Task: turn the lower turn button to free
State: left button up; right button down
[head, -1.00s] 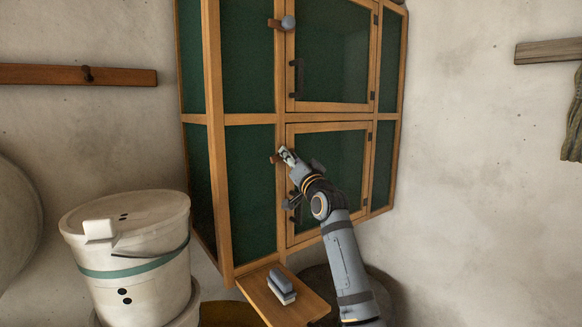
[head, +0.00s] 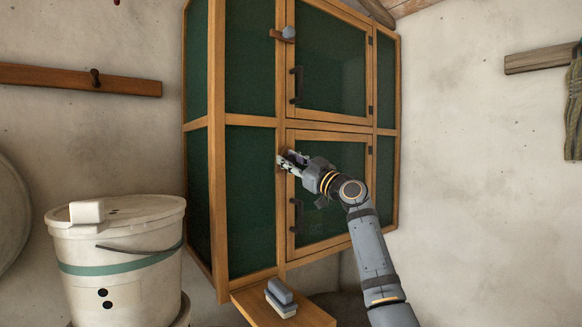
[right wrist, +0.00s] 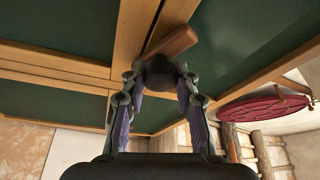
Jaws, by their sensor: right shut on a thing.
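The lower turn button (right wrist: 174,41) is a small brown wooden bar with a dark round knob (right wrist: 158,74), on the post beside the lower cabinet door (head: 330,220). In the right wrist view the bar lies slantwise to the seam between post and door. In the head view my gripper mostly hides it. My right gripper (head: 288,160) reaches in from the right. Its fingers (right wrist: 158,80) are shut on the knob, one on each side. The lower door looks shut, with a dark handle (head: 295,215) below the gripper. My left gripper is not in view.
A wooden shelf (head: 312,316) with stacked grey blocks (head: 280,296) juts out below. A white lidded bucket (head: 130,275) stands left.

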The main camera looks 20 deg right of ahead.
jog(key=n, duration=0.1)
jog(key=n+g+y, duration=0.1)
jog(key=n, duration=0.1)
jog(key=shift+r+n+p, duration=0.3)
jog(key=shift+r+p, duration=0.05)
jog(key=shift+n+g+y+p, duration=0.5)
jog(key=shift+n+g, duration=0.2)
jog(key=shift+n, duration=0.7)
jog(key=shift+f+n, duration=0.1)
jog(key=shift+n, duration=0.2)
jog(key=c, duration=1.3)
grip_release()
jog(key=o, duration=0.3)
jog(key=shift+w+a+f, duration=0.1)
jog(key=shift+f, duration=0.05)
